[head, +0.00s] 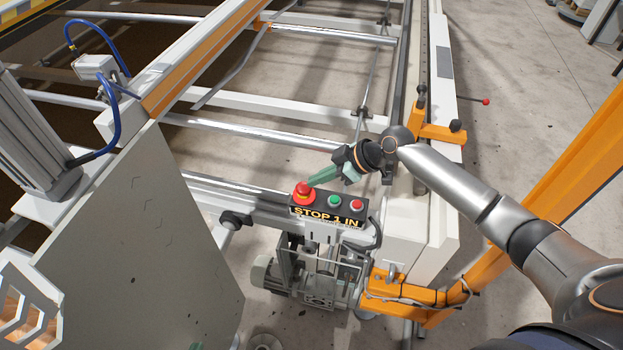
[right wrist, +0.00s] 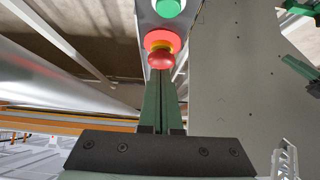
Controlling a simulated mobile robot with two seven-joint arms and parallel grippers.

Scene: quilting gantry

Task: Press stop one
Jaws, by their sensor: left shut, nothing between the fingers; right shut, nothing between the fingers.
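The stop box (head: 328,213), dark with yellow lettering reading "STOP 1 IN", stands at the end of the machine frame. On its top sit a red mushroom button (head: 303,190) with a yellow collar, a green button (head: 334,202) and a smaller red button (head: 356,205). My right gripper (head: 312,184) is shut and empty, its green fingertips right at the red mushroom button. In the right wrist view the mushroom button (right wrist: 161,58) is at the fingertips' end, with the green button (right wrist: 168,7) beyond. I cannot tell whether the tips touch it. I do not make out my left gripper.
A grey panel (head: 140,240) stands left of the stop box. A motor unit (head: 315,275) is below it. White beams and metal rollers (head: 270,138) lie behind. An orange post (head: 570,170) rises at the right, close to my right arm. Concrete floor is open at the upper right.

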